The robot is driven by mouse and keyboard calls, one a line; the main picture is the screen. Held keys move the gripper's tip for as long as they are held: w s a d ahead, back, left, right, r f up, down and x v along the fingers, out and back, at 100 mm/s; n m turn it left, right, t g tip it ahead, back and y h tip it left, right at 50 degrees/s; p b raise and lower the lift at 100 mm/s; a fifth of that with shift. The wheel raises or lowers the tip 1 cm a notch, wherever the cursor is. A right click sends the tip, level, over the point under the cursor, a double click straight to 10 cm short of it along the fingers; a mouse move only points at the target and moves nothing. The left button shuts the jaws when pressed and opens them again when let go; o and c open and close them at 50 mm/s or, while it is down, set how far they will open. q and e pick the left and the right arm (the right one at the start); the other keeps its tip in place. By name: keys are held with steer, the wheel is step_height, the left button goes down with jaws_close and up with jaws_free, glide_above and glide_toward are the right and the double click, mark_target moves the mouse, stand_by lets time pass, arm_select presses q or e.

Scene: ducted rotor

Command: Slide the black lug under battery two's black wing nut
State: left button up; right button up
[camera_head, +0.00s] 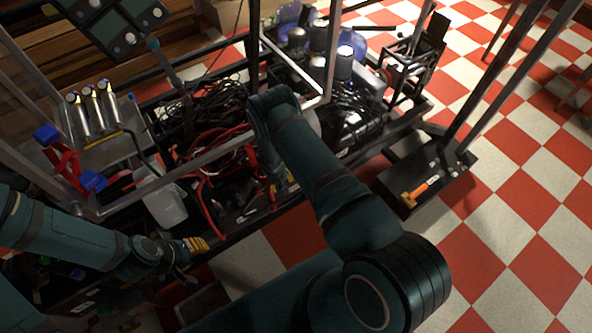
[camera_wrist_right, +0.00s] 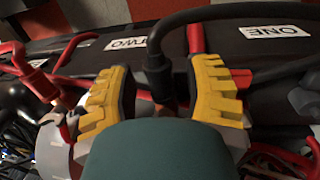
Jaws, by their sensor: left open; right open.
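In the right wrist view, my right gripper (camera_wrist_right: 164,72) is open, with one yellow finger on each side of a thick black cable (camera_wrist_right: 157,60). The cable's end, probably the black lug, hangs between the fingers, with a gap on each side. Its tip is hidden low behind my gripper's dark green housing. Battery two (camera_wrist_right: 80,58) lies behind with its upside-down TWO label. I cannot make out its black wing nut. In the head view, my right arm hides most of the right gripper. My left gripper (camera_head: 194,258) is open and empty at the lower left.
Red cables (camera_wrist_right: 40,82) crowd the left. The checkered floor at right is mostly open.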

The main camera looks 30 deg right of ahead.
step_height(320, 180, up, 12)
steer(key=a, duration=0.1)
steer(key=shift+a, duration=0.4)
steer(key=shift+s+f, duration=0.15)
